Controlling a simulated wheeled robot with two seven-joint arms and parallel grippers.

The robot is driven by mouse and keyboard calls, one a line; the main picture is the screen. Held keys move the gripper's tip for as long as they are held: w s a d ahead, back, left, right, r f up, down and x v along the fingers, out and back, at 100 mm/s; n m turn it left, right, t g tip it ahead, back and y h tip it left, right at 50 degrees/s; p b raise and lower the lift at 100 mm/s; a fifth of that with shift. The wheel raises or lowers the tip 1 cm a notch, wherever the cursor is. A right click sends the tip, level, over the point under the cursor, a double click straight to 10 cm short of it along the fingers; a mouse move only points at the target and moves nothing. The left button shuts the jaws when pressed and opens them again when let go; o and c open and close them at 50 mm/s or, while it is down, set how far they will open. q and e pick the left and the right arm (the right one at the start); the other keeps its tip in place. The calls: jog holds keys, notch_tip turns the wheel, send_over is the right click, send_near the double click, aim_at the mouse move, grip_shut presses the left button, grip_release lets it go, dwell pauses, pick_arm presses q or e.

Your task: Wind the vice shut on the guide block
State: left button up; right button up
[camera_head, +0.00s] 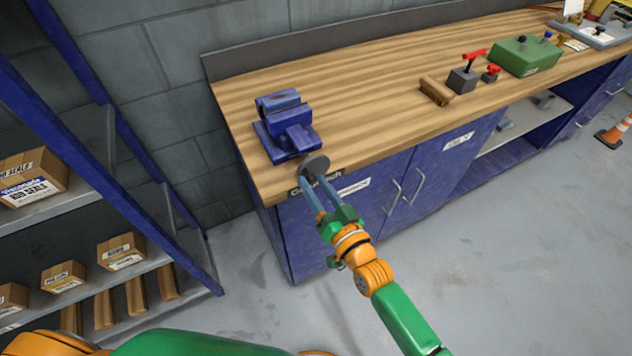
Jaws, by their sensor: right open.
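The blue vice (286,130) stands on the wooden bench top near its left end. A grey round hand wheel (314,166) is on the vice's near side, at the bench's front edge. My right gripper (315,182) is open, with its fingers reaching up to the wheel; I cannot tell whether they touch it. I cannot make out a guide block between the vice jaws. A small wooden block (436,91) lies farther right on the bench; I cannot tell if it is the guide block. My left gripper is out of view.
The bench top (360,100) is clear between the vice and the wooden block. Farther right are a grey block with a red lever (463,80) and a green box (525,56). Blue shelving with cartons (30,180) stands left. A traffic cone (615,132) stands right.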

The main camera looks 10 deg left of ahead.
grip_shut()
jog(key=m, duration=0.3)
jog(key=shift+w+d+r, duration=0.2)
jog(key=shift+r, duration=0.1)
jog(key=shift+w+d+r+m, duration=0.1)
jog(key=shift+w+d+m, duration=0.1)
jog(key=shift+m, duration=0.85)
jog(key=shift+w+d+r+m, duration=0.1)
jog(key=shift+d+m, duration=0.05)
jog(key=shift+m, duration=0.9)
jog(key=shift+d+m, duration=0.1)
jog(key=shift+m, duration=0.3)
jog(key=shift+c, duration=1.6)
grip_release()
jog(key=shift+w+d+m+b, duration=0.15)
jog(key=shift+m+b, duration=0.15)
jog(key=shift+m, duration=0.4)
jog(key=o, duration=0.3)
